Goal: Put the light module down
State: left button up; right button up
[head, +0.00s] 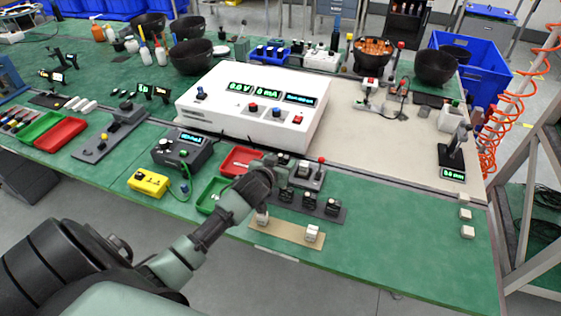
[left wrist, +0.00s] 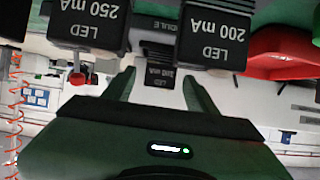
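In the head view my left gripper (head: 272,168) reaches down to the table behind a dark strip (head: 340,216) carrying black modules. The left wrist view, which is upside down, shows its two fingers (left wrist: 160,78) spread apart. A small black LED module (left wrist: 160,74) appears between them, with visible gaps on both sides. Its current label is too small to read surely. Two larger-looking black modules, marked LED 250 mA (left wrist: 90,25) and LED 200 mA (left wrist: 215,35), are nearer the camera. A small grey fixture with a red-knobbed lever (head: 321,161) stands beside the gripper. My right gripper is out of view.
A white power supply (head: 225,118) stands behind the gripper. A red tray (head: 232,160) and green tray (head: 205,200) lie to its left. A tan board (head: 287,234) with white blocks lies in front. Green table is clear at the right front.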

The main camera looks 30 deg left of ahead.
pick_arm(q)
jog(key=shift+s+r, duration=0.15)
jog(key=v, duration=1.1)
jog(key=shift+s, duration=0.35)
jog(key=shift+d+r, duration=0.1)
